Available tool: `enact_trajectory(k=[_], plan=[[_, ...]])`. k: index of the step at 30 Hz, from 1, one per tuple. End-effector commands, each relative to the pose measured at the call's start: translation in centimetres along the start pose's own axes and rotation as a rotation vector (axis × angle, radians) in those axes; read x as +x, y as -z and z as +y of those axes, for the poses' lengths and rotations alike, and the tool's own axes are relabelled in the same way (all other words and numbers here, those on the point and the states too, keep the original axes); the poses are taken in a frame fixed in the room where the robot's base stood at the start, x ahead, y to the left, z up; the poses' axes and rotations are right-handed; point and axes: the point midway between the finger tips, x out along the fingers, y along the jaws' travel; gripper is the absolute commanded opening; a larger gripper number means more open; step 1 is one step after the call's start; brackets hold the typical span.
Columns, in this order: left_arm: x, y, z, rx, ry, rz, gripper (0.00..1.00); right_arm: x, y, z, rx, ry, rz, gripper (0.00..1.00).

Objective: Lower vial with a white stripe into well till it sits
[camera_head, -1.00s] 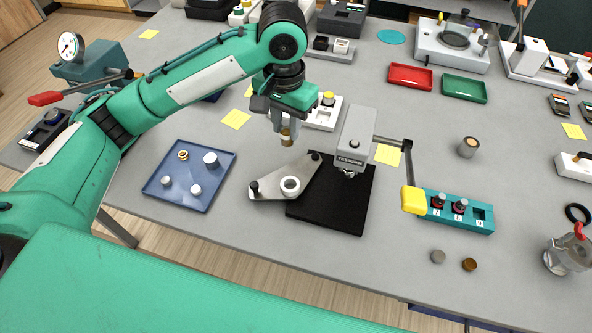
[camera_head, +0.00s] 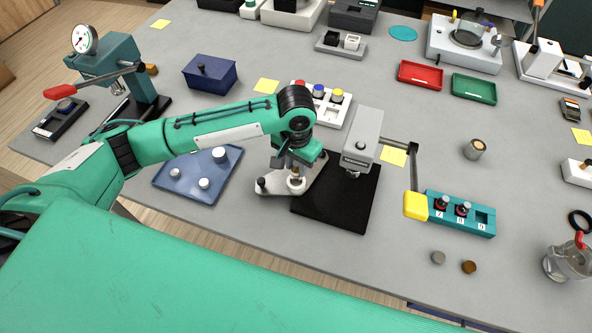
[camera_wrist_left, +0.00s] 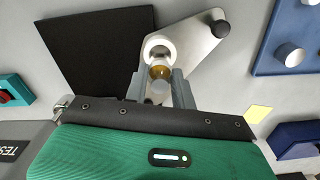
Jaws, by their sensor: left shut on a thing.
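My left gripper (camera_head: 295,172) is shut on a small amber vial (camera_wrist_left: 160,73), which shows a pale band in the left wrist view. The vial hangs between the two grey fingers, right at the white ring-shaped well (camera_wrist_left: 157,43) in the silver plate (camera_head: 274,184). In the head view the gripper and vial cover most of the well. I cannot tell whether the vial's lower end is inside the ring or just above it. My right gripper is not in view.
The grey press head (camera_head: 362,135) stands over a black base (camera_head: 340,205) close to the right of my gripper. A blue tray (camera_head: 185,194) with white pieces lies to the left.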

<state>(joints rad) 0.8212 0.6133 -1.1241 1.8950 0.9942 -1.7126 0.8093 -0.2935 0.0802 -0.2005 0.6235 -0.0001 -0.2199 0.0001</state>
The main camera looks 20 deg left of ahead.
Motion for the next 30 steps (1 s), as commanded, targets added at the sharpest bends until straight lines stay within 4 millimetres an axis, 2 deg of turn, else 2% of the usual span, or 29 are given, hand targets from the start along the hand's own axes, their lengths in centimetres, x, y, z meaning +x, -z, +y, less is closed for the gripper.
enact_trajectory(k=[9, 20, 21, 23, 24, 30], plan=[[4.0, -0.1, 0.0, 0.000, 0.001, -0.002, 0.04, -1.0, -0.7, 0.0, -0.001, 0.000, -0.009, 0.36], [4.4, -0.1, 0.0, 0.000, 0.001, -0.002, 0.04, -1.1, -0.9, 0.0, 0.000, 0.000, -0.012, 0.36], [4.4, -0.1, 0.0, 0.000, 0.001, -0.001, 0.32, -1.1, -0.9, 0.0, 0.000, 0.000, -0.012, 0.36], [4.4, -0.1, 0.0, 0.000, 0.001, -0.001, 0.43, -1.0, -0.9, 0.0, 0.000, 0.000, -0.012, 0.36], [4.4, -0.1, 0.0, 0.000, 0.001, -0.001, 0.48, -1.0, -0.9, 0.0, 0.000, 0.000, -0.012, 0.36], [4.3, -0.1, 0.0, 0.000, 0.001, -0.001, 0.48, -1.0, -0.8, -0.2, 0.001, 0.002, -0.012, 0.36]])
